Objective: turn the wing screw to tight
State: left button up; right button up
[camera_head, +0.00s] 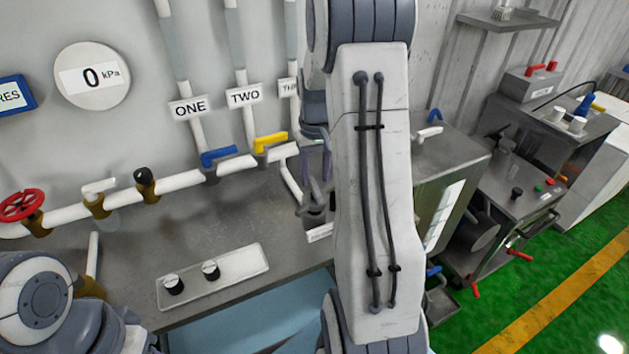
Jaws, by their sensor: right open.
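My right gripper (316,178) points down over the grey bench at the middle, left of my right forearm, which hides part of it. It is open. Just below its fingers is a small dark grey fitting (315,214) with a white label plate (320,233) at its foot. This may be the wing screw, but its wings and how far it is turned are too small and too hidden to tell. I cannot tell whether the fingers touch it. My left arm shows at the lower left, but its gripper is out of view.
A white pipe (180,181) with a red handwheel (22,205), a blue lever (219,156) and a yellow lever (270,141) runs behind the bench. A panel with two black knobs (212,283) lies in front. A metal box (445,172) stands right of my forearm.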

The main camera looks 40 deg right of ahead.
aim_at(315, 185)
jog(key=shift+f, duration=1.55)
grip_shut()
